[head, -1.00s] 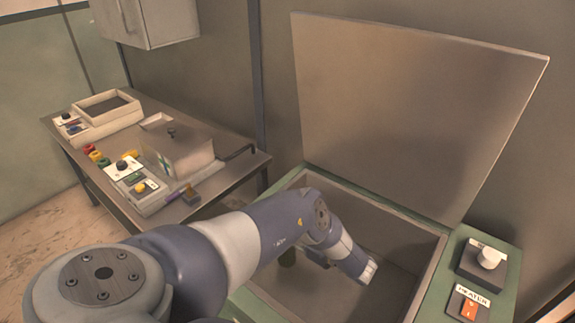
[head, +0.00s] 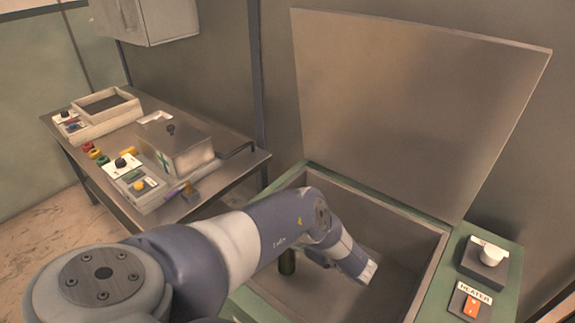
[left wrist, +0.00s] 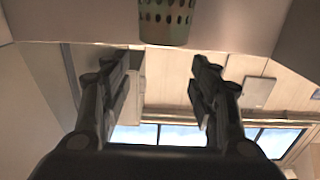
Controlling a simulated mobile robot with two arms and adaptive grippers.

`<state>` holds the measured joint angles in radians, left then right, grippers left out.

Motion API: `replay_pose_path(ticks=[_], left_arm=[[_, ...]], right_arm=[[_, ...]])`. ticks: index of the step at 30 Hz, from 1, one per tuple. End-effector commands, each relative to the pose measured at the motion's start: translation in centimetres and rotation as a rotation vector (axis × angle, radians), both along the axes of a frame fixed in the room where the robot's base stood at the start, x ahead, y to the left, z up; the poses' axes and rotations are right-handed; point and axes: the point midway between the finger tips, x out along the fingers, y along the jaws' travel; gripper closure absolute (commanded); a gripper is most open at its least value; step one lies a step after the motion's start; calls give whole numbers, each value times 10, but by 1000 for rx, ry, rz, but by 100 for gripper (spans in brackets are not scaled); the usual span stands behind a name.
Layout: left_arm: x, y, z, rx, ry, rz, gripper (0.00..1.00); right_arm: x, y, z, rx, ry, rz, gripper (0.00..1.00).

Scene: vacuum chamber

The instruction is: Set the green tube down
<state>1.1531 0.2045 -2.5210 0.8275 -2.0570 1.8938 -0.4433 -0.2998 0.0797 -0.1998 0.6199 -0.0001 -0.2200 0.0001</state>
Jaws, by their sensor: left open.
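The green tube (head: 287,262) shows in the head view as a dark green upright cylinder inside the open chamber (head: 438,247), partly hidden behind my left arm. I cannot tell whether its lower end touches the chamber floor. In the left wrist view, a perforated greenish cylinder, which looks like the tube (left wrist: 167,20), is at the top, beyond my left gripper (left wrist: 165,75). The fingers are spread apart with nothing between them. In the head view my left wrist reaches down into the chamber and its fingers are hidden. My right gripper is in neither view.
The chamber's lid (head: 415,110) stands raised behind it. A heater switch (head: 471,307) and a knob (head: 489,256) sit on the right rim. A side table (head: 225,178) at the left holds a metal box (head: 178,148), control boxes and coloured rings. The chamber floor at the right looks clear.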

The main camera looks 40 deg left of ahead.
Motion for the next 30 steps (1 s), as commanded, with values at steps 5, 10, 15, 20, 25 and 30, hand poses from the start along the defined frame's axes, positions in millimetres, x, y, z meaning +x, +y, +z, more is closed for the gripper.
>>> replay_pose_path(ticks=[5,10,15,20,25,30], left_arm=[[0,0,16,0,0,0,44],[5,-35,7,-3,-1,-4,44],[7,-62,10,0,-2,-3,44],[8,-73,11,0,-1,-1,44],[8,-75,12,1,0,0,44],[8,-75,12,0,0,0,44]], right_arm=[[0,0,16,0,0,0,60],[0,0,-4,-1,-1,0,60],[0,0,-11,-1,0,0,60],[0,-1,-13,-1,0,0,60],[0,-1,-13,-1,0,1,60],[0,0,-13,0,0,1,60]])
